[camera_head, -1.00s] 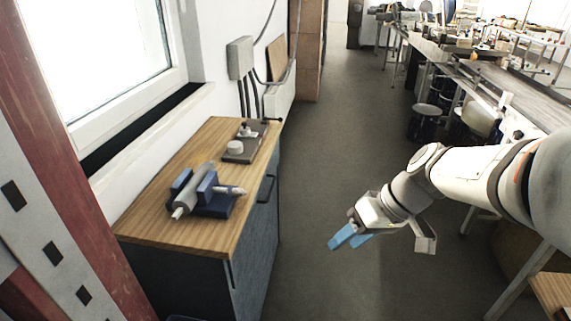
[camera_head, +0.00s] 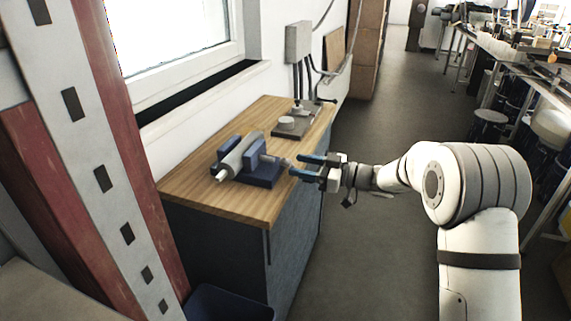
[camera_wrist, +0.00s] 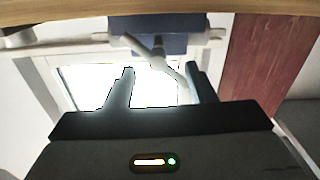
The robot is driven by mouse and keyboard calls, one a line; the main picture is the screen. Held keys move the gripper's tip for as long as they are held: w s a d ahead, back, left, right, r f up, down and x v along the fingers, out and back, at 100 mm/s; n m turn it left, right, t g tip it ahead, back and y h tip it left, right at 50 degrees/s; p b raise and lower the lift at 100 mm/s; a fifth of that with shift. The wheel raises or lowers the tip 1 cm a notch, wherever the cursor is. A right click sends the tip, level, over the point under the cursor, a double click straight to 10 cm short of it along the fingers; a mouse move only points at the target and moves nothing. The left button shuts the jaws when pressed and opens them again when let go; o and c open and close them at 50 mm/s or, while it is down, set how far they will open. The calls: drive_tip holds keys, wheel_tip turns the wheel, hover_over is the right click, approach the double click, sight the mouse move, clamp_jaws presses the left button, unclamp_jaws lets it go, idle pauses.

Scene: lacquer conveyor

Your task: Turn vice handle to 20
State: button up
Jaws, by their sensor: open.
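The blue and grey vice (camera_head: 258,174) sits on the wooden top of a cabinet. In the wrist view its blue body (camera_wrist: 147,22) is at the top, seen upside down. The vice handle (camera_wrist: 165,60), a light grey bar, slants across between my two fingers there. My gripper (camera_head: 300,166) has blue fingers and is at the right of the vice, close to its screw end. In the wrist view my gripper (camera_wrist: 160,68) is open, its fingers on either side of the handle's view. I cannot tell whether a finger touches the handle. No scale or number is readable.
The cabinet (camera_head: 190,185) has a wooden top, with a dark plate (camera_head: 297,124) bearing a white knob behind the vice. A window and wall stand to the left, a red and white post (camera_head: 110,175) in the foreground. The floor (camera_head: 375,235) right of the cabinet is clear.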

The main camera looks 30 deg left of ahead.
sight(291, 164)
drive_tip(key=a, duration=0.5)
drive_tip(key=shift+s, duration=0.3)
